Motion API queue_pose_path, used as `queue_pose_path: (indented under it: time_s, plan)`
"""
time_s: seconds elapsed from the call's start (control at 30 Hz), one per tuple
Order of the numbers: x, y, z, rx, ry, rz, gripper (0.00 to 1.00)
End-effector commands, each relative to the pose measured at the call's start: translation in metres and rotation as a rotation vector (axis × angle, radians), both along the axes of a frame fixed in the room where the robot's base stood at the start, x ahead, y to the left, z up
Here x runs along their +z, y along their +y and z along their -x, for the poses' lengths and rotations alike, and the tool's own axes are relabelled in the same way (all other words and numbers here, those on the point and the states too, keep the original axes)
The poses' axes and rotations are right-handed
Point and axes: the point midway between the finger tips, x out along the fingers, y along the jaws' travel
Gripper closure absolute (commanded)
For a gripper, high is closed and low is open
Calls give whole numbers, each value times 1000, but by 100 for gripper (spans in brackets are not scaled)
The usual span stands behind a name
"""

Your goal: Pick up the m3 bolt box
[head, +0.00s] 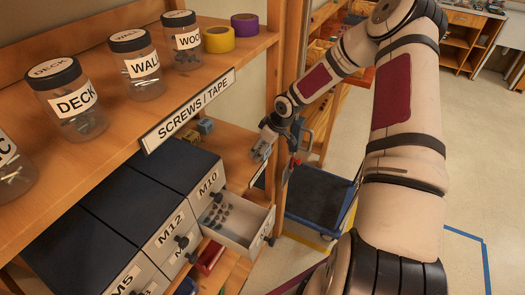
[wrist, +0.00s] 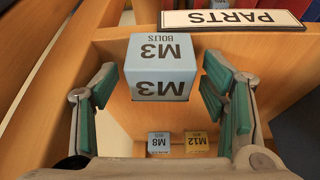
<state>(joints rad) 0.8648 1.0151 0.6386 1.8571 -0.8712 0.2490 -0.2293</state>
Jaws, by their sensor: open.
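The m3 bolt box (wrist: 160,68) is a pale blue-grey cube marked "M3 BOLTS", upside down in the wrist view. It stands on a wooden shelf near the shelf edge. My gripper (wrist: 161,85) is open, with one green-padded finger on each side of the box. Gaps show between both pads and the box, so it is not held. In the head view my gripper (head: 268,140) is at the right end of the lower shelf; the m3 box is hard to tell from the fingers there.
In the wrist view, a blue M8 box (wrist: 159,142) and a yellow M12 box (wrist: 196,142) stand apart from the M3 box. A "PARTS" sign (wrist: 232,19) is close by.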

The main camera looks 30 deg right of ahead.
Motion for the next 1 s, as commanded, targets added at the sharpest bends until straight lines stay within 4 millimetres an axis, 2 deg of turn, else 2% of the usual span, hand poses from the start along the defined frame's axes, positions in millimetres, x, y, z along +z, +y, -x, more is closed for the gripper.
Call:
queue_pose_path:
  time_s: [0.03,0.3,0.67,0.87,0.97,1.0]
  plan:
    - [0,0,0,0,0,0,33]
    - [0,0,0,0,0,-1,94]
    - [4,0,0,-1,-1,-1,94]
    - [20,-1,-1,-2,-2,1,94]
    - [35,-1,-1,-3,-2,1,94]
    - [38,-1,6,1,1,2,94]
